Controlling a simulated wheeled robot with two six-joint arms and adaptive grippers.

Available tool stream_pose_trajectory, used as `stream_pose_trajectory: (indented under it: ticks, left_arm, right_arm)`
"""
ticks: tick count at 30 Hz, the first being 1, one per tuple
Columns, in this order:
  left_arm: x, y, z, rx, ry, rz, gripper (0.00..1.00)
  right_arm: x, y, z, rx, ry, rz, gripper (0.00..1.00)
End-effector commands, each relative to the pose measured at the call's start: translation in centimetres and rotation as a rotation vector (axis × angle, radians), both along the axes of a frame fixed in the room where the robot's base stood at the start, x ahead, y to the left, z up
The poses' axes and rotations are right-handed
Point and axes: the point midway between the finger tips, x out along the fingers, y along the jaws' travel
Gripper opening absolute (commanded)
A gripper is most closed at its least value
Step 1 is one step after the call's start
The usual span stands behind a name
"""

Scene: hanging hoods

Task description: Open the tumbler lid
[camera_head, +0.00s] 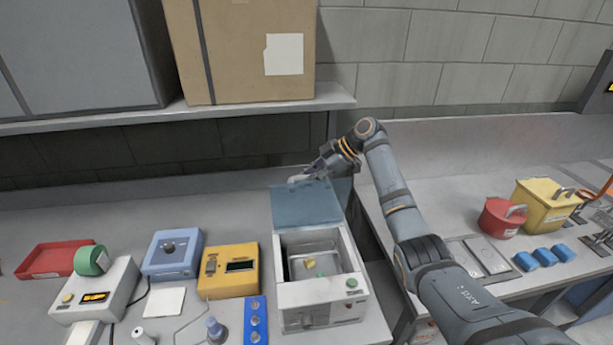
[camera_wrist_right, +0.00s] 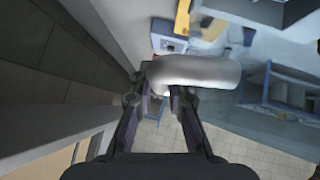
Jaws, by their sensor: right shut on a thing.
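The tumbler is a white box (camera_head: 322,296) with a green button on its front, standing at the right end of the left bench. Its translucent blue lid (camera_head: 305,208) is raised and stands up at the back edge of the box. The metal-lined inside shows, with small yellowish pieces (camera_head: 310,264) in it. My right gripper (camera_head: 306,178) is at the top edge of the lid. In the right wrist view the fingers (camera_wrist_right: 160,92) are closed on the pale rounded lid handle (camera_wrist_right: 205,72). My left gripper is not in view.
A yellow device (camera_head: 228,271) and a blue device (camera_head: 172,254) stand left of the tumbler. A shelf (camera_head: 250,108) with a cardboard box (camera_head: 240,45) hangs above. A gap separates the right bench, which holds a red container (camera_head: 500,219) and a yellow container (camera_head: 543,207).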

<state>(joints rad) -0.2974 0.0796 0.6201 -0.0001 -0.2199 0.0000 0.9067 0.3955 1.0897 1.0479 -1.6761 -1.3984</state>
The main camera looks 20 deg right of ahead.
Motion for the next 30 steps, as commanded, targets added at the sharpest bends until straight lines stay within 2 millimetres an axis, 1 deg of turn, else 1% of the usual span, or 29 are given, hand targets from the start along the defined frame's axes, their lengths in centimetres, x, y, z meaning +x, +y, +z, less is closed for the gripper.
stream_pose_trajectory:
  ticks: [16, 17, 21, 22, 30]
  left_arm:
    - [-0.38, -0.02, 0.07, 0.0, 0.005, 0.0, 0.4]
    - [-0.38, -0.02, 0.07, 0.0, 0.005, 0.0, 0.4]
    - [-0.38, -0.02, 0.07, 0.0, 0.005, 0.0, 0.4]
    - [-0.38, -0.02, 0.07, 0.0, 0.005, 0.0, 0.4]
    - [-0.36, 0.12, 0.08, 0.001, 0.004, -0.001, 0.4]
  right_arm:
    - [-0.15, 0.08, -0.1, 0.006, 0.026, 0.001, 0.0]
    - [-0.15, 0.08, -0.1, 0.006, 0.026, 0.001, 0.18]
    - [-0.16, 0.07, -0.1, 0.006, 0.025, 0.001, 0.37]
    - [-0.16, 0.07, -0.1, 0.006, 0.025, 0.001, 0.39]
    - [-0.16, -0.02, -0.07, 0.005, 0.025, 0.0, 0.39]
